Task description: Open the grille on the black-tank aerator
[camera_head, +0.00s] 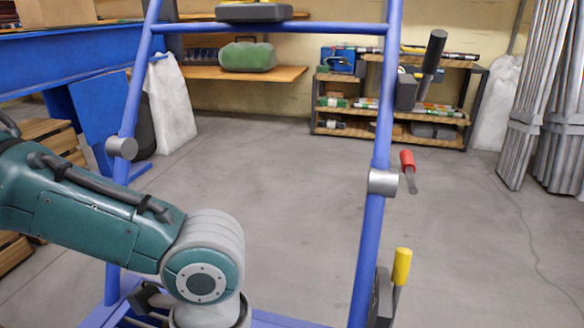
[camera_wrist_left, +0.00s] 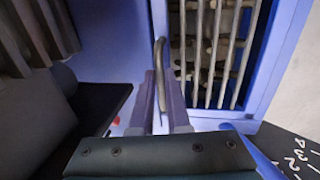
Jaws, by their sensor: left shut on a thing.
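My left gripper (camera_wrist_left: 162,106) shows in the left wrist view with its two dark fingers shut on a thin, bent grey handle (camera_wrist_left: 160,57). The handle stands beside the grille (camera_wrist_left: 218,45), a set of pale bars in a blue frame at the upper right. Dark gaps and blurred parts show behind the bars. I cannot tell from this angle how far the grille stands open. In the head view the blue tubular handle frame (camera_head: 369,240) of the machine rises in front of me, and my left arm reaches down past its left side. My left gripper is hidden there. No black tank is clearly identifiable.
A red-handled lever (camera_head: 407,161) and a yellow-handled lever (camera_head: 402,267) sit by the frame's right tube. Shelves (camera_head: 330,103) with goods stand at the back wall. Grey bundled poles (camera_head: 548,100) stand at right. The concrete floor (camera_head: 480,250) between is clear.

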